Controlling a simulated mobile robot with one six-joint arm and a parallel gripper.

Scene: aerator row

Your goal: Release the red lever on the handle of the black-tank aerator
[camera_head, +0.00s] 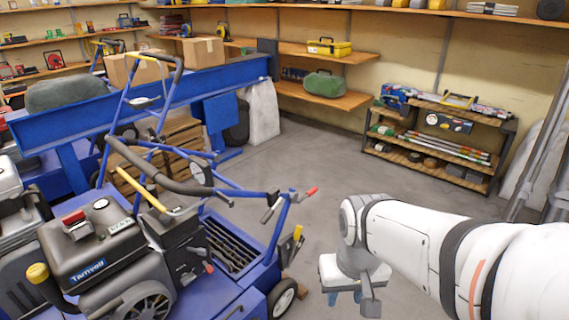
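The black-tank aerator (105,245) stands at the lower left, with "Tarnvoll" on its black tank and a blue body. Its blue tubular handle has a dark curved grip (150,178). A short red-tipped lever (311,192) sticks out up and to the right at the right end of the blue tubing. I cannot tell its exact position on its pivot. My gripper (345,298) points down over the floor, below and right of the red lever and apart from it. Its bluish fingers look spread, with nothing seen between them.
Another blue handle frame (122,100) rises behind the aerator. A grey machine (10,195) crowds the left edge. A yellow lever (298,233) stands near the aerator's wheel (283,298). A low shelf unit (440,140) stands at the right wall. The middle floor (300,150) is clear.

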